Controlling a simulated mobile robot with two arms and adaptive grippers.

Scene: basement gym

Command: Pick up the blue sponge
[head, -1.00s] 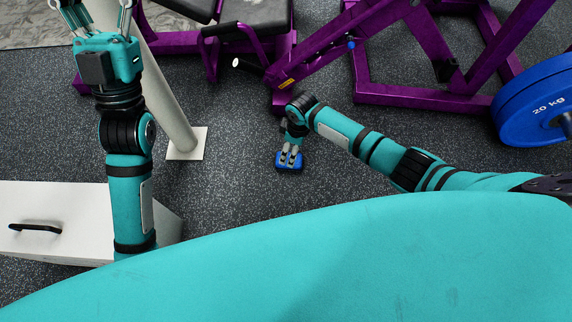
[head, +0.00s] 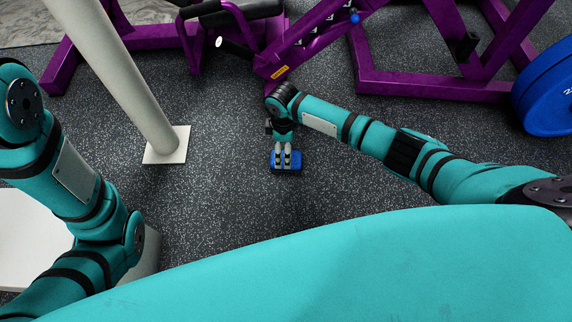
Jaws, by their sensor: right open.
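The blue sponge (head: 287,168) is a small block on the dark speckled floor, near the middle of the head view. My right gripper (head: 287,162) points down at it, with its two fingers over the sponge's upper part. The fingers are open and hide part of the sponge. I cannot tell whether they touch it. My left arm comes in at the left edge, but its gripper is out of the picture.
A white post with a square base plate (head: 167,146) stands left of the sponge. A purple gym machine (head: 430,87) is behind it. A blue weight plate (head: 547,100) is at the right. A white cabinet (head: 30,235) is at lower left. Floor around the sponge is clear.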

